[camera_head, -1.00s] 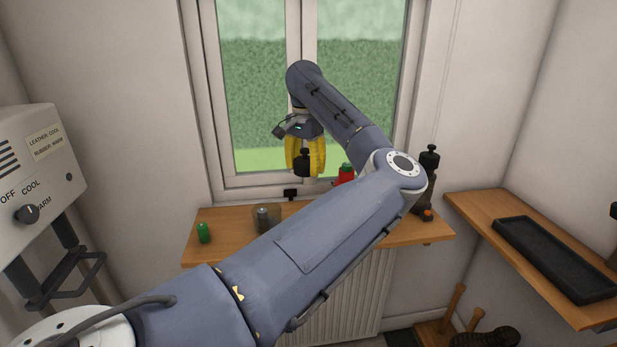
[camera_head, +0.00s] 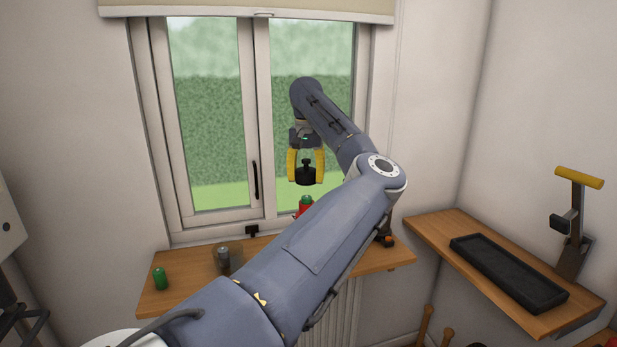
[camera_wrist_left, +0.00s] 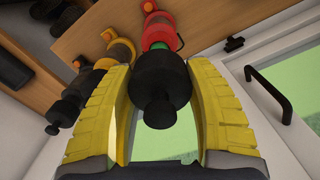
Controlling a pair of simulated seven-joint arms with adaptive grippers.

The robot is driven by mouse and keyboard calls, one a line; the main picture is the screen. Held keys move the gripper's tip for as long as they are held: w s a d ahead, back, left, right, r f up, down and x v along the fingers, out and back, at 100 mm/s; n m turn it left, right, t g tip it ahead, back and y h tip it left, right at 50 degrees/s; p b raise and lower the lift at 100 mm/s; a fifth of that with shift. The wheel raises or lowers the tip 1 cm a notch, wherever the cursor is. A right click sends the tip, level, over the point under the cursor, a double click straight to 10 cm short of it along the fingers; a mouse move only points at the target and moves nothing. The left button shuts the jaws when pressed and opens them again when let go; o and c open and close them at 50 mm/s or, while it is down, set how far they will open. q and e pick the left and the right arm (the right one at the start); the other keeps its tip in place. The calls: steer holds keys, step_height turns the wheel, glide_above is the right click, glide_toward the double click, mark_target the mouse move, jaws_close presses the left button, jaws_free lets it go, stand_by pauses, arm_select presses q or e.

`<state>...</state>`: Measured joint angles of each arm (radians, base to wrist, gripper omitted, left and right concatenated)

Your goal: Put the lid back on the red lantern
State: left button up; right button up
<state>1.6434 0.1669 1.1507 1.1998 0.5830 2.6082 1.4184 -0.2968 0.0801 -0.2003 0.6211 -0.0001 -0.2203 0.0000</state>
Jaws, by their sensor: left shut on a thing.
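My left gripper (camera_head: 305,166) is shut on a black lid with a knob (camera_head: 305,176), held upright above the window shelf. In the left wrist view the lid (camera_wrist_left: 162,82) sits between the yellow fingers (camera_wrist_left: 160,105). The red lantern (camera_head: 304,208) stands on the shelf just below the lid, with a green part showing at its top. A gap shows between lid and lantern in the head view. My arm hides the lantern's lower part there. The lantern (camera_wrist_left: 158,30) also shows beyond the lid in the left wrist view. My right gripper is out of view.
A green cylinder (camera_head: 159,278) and a glass-like grey cup (camera_head: 223,258) stand on the shelf's left part. A yellow lantern (camera_wrist_left: 119,50) stands beside the red one. A black tray (camera_head: 508,272) lies on the right bench. The window is behind.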

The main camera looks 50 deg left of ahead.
mark_target(307, 197)
arm_select(q)
steer(key=shift+f, duration=3)
steer(key=shift+f, duration=0.25)
stand_by(0.3)
steer(key=o, duration=1.5)
steer(key=shift+o, duration=0.2)
steer(key=shift+r, duration=3.5)
jaws_close()
